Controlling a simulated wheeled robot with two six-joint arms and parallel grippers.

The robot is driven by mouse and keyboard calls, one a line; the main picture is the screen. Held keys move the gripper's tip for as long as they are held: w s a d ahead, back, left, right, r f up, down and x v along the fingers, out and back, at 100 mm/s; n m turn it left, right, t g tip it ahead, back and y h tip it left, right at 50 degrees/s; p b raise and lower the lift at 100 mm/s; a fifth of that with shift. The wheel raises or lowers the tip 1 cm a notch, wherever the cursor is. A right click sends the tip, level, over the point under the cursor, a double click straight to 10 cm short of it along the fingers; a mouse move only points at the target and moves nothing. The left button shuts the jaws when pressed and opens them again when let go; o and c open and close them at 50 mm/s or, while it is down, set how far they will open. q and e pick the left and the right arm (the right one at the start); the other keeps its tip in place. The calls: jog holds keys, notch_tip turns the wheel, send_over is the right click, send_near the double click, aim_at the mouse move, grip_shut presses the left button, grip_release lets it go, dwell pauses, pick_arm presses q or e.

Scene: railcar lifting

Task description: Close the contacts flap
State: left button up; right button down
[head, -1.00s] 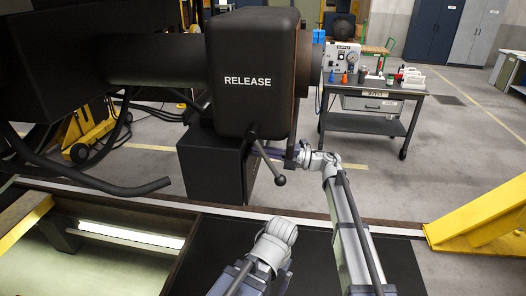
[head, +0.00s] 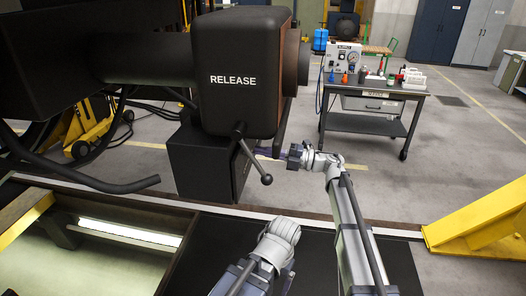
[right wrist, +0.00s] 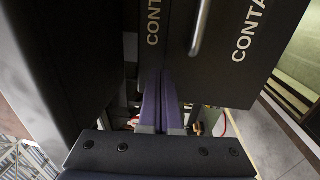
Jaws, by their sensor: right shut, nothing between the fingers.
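The dark contacts box (head: 203,172) hangs below the block marked RELEASE in the head view. In the right wrist view two dark panels carry cut-off "CONTA" lettering. The right panel (right wrist: 262,60) has a metal handle, and a narrower panel (right wrist: 152,50) stands left of it. I cannot tell for sure which is the flap, or how far open it is. My right gripper (head: 264,153) is beside the box's right side, partly hidden. In the right wrist view its purple fingers (right wrist: 161,100) are shut, empty, close to the panels. I cannot tell if they touch. My left gripper is out of view.
The RELEASE block (head: 240,60) overhangs the box, with a ball-ended lever (head: 252,160) near my right fingers. A tool cart (head: 370,110) stands behind to the right. A yellow frame (head: 480,225) is at the right. Floor between them is clear.

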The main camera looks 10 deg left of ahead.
jog(key=d, duration=0.9)
jog(key=shift+d, duration=0.4)
jog(key=shift+a, duration=0.1)
